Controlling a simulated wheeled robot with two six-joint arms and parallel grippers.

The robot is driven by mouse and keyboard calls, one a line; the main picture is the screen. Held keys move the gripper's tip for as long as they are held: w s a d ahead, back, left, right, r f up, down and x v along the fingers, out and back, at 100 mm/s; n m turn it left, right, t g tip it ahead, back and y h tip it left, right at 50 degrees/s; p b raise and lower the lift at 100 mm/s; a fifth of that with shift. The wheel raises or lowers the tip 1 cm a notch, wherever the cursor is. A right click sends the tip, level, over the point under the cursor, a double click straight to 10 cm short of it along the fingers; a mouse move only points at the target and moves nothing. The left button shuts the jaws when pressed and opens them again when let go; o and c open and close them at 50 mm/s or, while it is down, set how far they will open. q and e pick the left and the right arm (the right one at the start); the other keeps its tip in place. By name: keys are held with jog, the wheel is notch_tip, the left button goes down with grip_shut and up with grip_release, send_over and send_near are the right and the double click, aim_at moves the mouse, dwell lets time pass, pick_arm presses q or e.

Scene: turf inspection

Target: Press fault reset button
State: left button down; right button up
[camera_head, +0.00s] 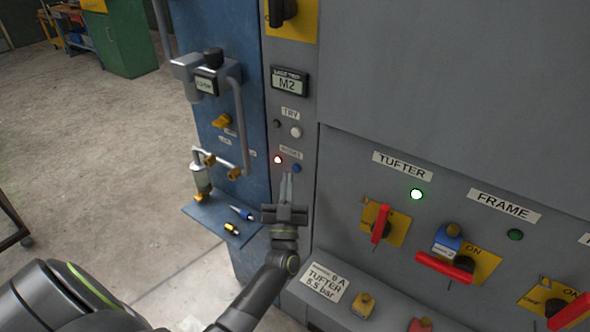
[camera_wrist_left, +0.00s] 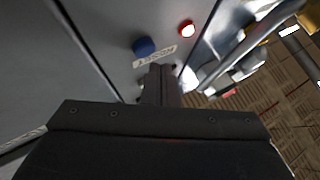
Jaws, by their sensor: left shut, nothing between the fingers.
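A blue button (camera_head: 296,168) sits on the narrow grey panel, right of a lit red lamp (camera_head: 278,160), under a small label I cannot read clearly. The left wrist view also shows the blue button (camera_wrist_left: 145,46) and the red lamp (camera_wrist_left: 187,28). My left gripper (camera_head: 287,175) is shut and empty, its fingertips pointing up just below and left of the blue button. In the left wrist view the fingertips (camera_wrist_left: 161,68) appear below the label. I cannot tell whether they touch the panel. My right gripper is not in view.
A white button (camera_head: 296,132) and a dark lamp (camera_head: 277,124) sit higher up, under the TRY label. Pipework with a gauge (camera_head: 206,84) juts out at the left, above a blue shelf (camera_head: 211,226) with tools. Red-handled switches (camera_head: 381,224) stick out at the right.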

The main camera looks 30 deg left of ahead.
pick_arm(q)
jog(key=shift+w, duration=0.15)
dwell(0.6)
jog(key=shift+w, duration=0.3)
jog(key=shift+w, duration=0.45)
dwell(0.6)
jog(key=shift+s, duration=0.9)
jog(key=s+p, duration=0.2)
jog(key=s, duration=0.3)
jog(key=shift+a+p, duration=0.2)
jog(key=shift+p, duration=0.1)
